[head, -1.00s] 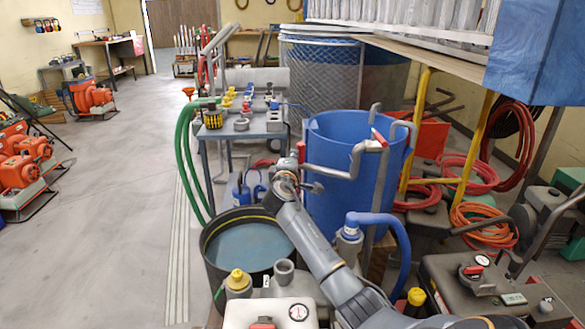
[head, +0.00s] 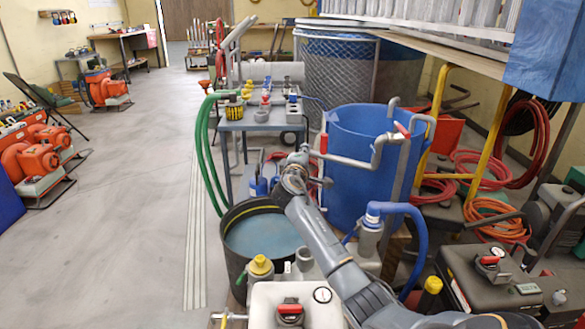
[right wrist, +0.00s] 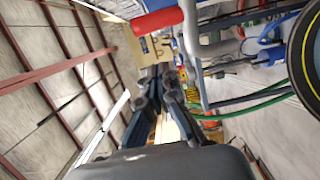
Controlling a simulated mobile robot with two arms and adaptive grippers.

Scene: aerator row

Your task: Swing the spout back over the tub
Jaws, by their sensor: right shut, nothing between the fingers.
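The spout (head: 347,166) is a bent grey pipe at the rim of the big blue tub (head: 345,195). Its near run crosses in front of the blue tub, and its left end carries a red grip (head: 323,143). A black tub (head: 232,266) holding bluish water stands lower left of it. My right gripper (head: 316,182) is just left of and below the red grip, over the black tub's far edge. In the right wrist view my right gripper (right wrist: 160,72) is shut and empty, with the red grip (right wrist: 157,20) beside its fingertips. My left gripper is not in view.
A blue-grey bench (head: 262,124) with small fittings and a green hose (head: 202,150) stands behind the black tub. A blue hose elbow (head: 403,210) and a grey box (head: 490,280) are at right.

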